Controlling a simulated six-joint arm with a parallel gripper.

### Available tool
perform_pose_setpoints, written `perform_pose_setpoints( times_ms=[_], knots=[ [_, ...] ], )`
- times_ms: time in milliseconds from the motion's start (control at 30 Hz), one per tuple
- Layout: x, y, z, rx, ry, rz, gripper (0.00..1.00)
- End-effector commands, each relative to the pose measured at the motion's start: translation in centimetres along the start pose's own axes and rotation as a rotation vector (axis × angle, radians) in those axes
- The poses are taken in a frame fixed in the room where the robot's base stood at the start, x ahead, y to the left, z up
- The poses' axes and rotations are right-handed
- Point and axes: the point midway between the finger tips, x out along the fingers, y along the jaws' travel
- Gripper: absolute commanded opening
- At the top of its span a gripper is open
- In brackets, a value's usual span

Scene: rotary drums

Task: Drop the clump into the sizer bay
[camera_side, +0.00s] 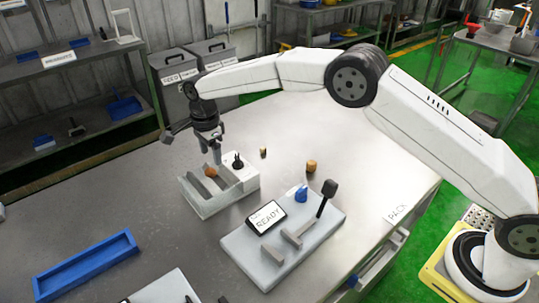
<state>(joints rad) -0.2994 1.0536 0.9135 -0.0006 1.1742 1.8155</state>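A small orange-brown clump (210,171) is at the left slot of a pale box with open bays (207,207) and a black knob. No label on this box is readable, so I cannot tell which bay is the sizer bay. My gripper (213,160) points down over the box, its fingertips right at the clump. I cannot tell whether the fingers grip the clump or are just above it, or whether it rests on the bay floor.
A pale console (269,269) with a READY display, blue knob and black lever stands in front. Two small brown pieces (311,166) (263,152) lie on the table. A blue tray (85,267) is at left. FEED bins (175,75) stand behind. Left-centre table is clear.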

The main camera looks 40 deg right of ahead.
Motion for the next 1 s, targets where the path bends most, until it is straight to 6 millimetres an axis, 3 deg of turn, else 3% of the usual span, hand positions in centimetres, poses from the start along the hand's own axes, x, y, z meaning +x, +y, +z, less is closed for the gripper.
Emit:
perform_pose_setpoints(
  times_ms=[467,1000],
  knots=[
    [-0.6,0.0,0.0,0.0,0.0,-0.002,0.78],
    [-6.7,0.0,0.0,0.0,0.0,-0.002,0.78]
  ],
)
